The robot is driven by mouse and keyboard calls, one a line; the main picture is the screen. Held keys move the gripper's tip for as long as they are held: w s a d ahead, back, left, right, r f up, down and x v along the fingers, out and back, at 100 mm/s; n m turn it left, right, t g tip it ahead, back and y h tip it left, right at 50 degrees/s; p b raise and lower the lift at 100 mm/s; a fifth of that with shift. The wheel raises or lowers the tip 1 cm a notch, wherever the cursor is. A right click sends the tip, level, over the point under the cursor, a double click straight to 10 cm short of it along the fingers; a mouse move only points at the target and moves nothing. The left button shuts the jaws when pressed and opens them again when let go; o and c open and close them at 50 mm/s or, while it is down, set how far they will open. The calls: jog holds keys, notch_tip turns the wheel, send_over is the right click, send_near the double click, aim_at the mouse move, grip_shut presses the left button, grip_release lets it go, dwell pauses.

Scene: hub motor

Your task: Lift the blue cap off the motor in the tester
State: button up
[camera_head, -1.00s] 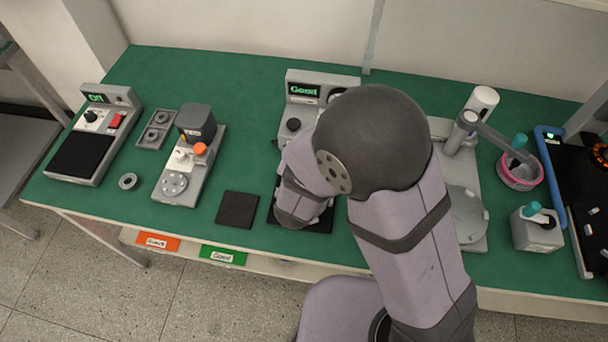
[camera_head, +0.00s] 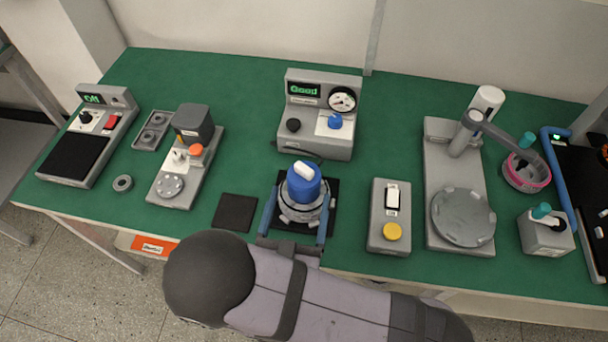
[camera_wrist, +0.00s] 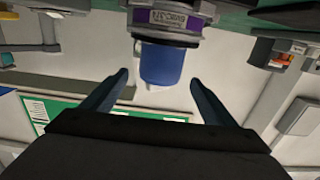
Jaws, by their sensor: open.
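The blue cap (camera_head: 304,190), with a white knob on top, sits on the grey motor (camera_head: 305,215). The motor stands on a black pad in front of the grey tester (camera_head: 343,147), whose screen reads "Good" in green. My gripper (camera_head: 301,196) is open, with one blue finger at each side of the motor and cap. In the wrist view, the scene is upside down; the cap (camera_wrist: 165,63) hangs from the motor (camera_wrist: 172,17) between and slightly beyond my fingertips (camera_wrist: 160,78). A gap shows on both sides of the cap; I see no contact.
A grey box with a yellow button (camera_head: 390,232) stands close right of the motor. A bare dark pad (camera_head: 235,212) lies to its left. Farther right is a grey stand (camera_head: 438,190) with an arm and round plate. Other grey devices stand at left.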

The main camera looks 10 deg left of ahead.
aim_at(304, 177)
jog(key=shift+w+r+p, duration=0.15)
jog(key=shift+w+p, duration=1.15)
jog(key=shift+w, duration=2.2)
jog(key=shift+c, duration=0.6)
jog(key=c, duration=1.2)
jog(key=shift+r, duration=4.9)
